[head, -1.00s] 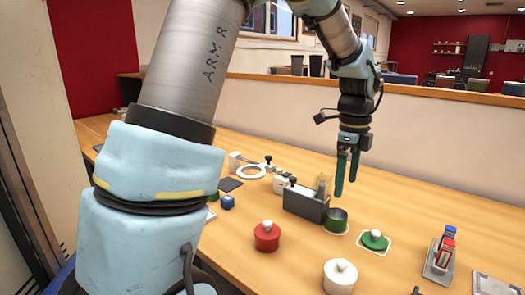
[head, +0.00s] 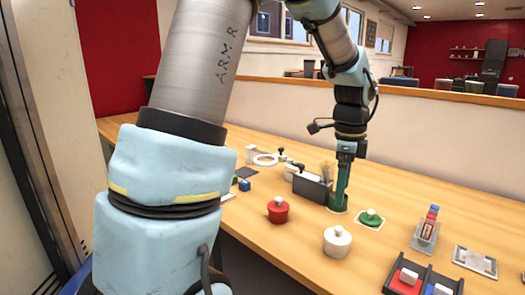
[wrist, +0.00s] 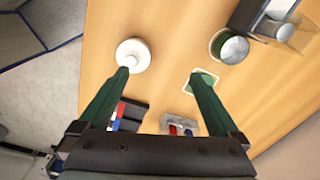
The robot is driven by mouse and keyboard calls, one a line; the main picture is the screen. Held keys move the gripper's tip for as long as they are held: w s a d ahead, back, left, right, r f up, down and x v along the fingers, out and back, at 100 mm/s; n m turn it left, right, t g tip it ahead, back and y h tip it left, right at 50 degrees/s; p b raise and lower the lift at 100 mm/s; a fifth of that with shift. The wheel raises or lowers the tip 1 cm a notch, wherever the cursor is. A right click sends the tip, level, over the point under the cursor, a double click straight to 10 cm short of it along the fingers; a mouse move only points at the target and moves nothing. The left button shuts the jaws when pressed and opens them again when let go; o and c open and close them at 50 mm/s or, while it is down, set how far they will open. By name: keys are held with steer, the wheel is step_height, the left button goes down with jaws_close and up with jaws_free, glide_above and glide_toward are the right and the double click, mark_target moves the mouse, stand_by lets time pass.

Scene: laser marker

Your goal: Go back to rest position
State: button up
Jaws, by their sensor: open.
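My gripper (head: 342,188) points down over the wooden table, with its two green fingers nearly in line in the head view. In the wrist view my gripper (wrist: 160,75) has its fingers wide apart and nothing between them but bare table.
A grey bin (head: 310,188), a red lidded pot (head: 278,210), a white lidded pot (head: 337,241) and a green lid (head: 370,218) stand nearby. A black tray (head: 452,288) with small blocks lies at the front right. A low wall (head: 440,135) backs the table.

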steer(key=s+a+f+n, duration=0.2)
steer(key=a+n, duration=0.9)
steer(key=a, duration=0.2)
steer(key=s+a+f+n+t, duration=0.1)
steer(key=s+a+f+n, duration=0.1)
steer(key=a+n, duration=0.9)
steer(key=shift+s+a+f, duration=0.4)
steer(key=shift+s+a, duration=0.15)
steer(key=shift+a, duration=0.3)
steer(key=shift+c, duration=0.3)
